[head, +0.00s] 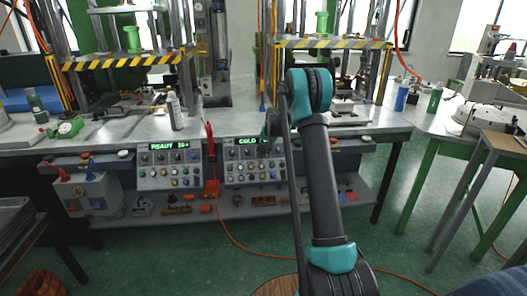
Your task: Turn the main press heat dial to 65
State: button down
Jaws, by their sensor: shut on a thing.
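The right control panel (255,170) hangs under the bench edge. Its green display (248,141) reads COLD, with its right end covered by my gripper. My gripper (267,135) is small and dark in the head view, at the top right part of this panel, beside my arm. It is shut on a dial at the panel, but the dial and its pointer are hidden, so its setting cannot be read. The left control panel (169,165) has a display (168,146) reading READY and a number too small to read surely. Both panels carry rows of knobs and coloured buttons.
A red handle (210,140) and an orange-red box (211,188) stand between the panels. Bottles (173,110) and striped presses (330,43) stand on the bench (225,122). A lower shelf (240,204) holds small parts. An orange cable (235,240) crosses the green floor.

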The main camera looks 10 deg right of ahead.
jog(key=m+y, duration=0.1)
jog(key=m, duration=0.1)
jog(key=m+t+y, duration=0.1)
jog(key=m, duration=0.2)
jog(key=shift+s+d+t+y, duration=0.1)
jog(key=shift+d+t+y, duration=0.05)
jog(key=shift+t+y, duration=0.15)
jog(key=m+t, duration=0.1)
jog(key=m, duration=0.1)
jog(key=m+t+y, duration=0.1)
jog(key=m, duration=0.2)
jog(key=shift+f+y, duration=0.15)
jog(key=shift+y, duration=0.15)
jog(key=shift+m, duration=0.3)
jog(key=c, duration=1.2)
grip_release()
jog(key=shift+s, duration=0.1)
jog(key=v, duration=1.2)
